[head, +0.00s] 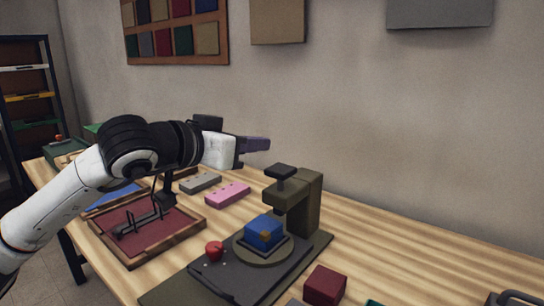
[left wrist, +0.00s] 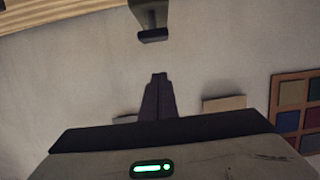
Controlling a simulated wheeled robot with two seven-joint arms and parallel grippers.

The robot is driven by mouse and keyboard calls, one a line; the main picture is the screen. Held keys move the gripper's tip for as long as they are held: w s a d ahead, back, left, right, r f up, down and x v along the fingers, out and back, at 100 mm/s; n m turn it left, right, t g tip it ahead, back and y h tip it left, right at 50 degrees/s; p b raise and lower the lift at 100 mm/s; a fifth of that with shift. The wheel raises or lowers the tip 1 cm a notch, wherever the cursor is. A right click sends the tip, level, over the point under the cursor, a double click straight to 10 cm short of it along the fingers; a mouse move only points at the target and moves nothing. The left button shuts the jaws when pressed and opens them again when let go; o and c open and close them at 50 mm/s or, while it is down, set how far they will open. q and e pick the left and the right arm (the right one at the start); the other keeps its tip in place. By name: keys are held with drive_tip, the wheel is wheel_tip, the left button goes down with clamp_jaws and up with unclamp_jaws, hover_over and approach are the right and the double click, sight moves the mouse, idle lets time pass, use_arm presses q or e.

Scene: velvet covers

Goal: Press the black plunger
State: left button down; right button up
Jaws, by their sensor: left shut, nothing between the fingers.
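The black plunger (head: 280,172) is a dark flat pad on top of the olive press (head: 304,205), above a blue block (head: 264,232) on the press's round plate. My left gripper (head: 268,144) is shut and empty. In the head view it appears above and a little left of the plunger, apart from it. In the left wrist view the shut fingers (left wrist: 159,78) point toward the wall, and a dark pad that looks like the plunger (left wrist: 153,36) shows beyond the tips at the top. My right gripper is in neither view.
A red knob (head: 214,251) stands on the press base. A pink block (head: 228,195) and a grey block (head: 201,183) lie behind it. A red-lined wooden tray (head: 133,252) is at the left. A dark red cube (head: 324,285) sits in front.

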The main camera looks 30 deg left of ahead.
use_arm(q)
drive_tip(key=p, duration=0.1)
hover_over(272, 172)
drive_tip(key=shift+w+d+f, duration=0.1)
drive_tip(key=shift+w+f, duration=0.1)
drive_tip(key=shift+f, duration=0.4)
wheel_tip(272, 172, down, 3)
drive_tip(key=shift+s+r+b, duration=0.1)
drive_tip(key=shift+s+b, duration=0.05)
drive_tip(key=shift+b, duration=0.2)
drive_tip(key=shift+f, duration=0.65)
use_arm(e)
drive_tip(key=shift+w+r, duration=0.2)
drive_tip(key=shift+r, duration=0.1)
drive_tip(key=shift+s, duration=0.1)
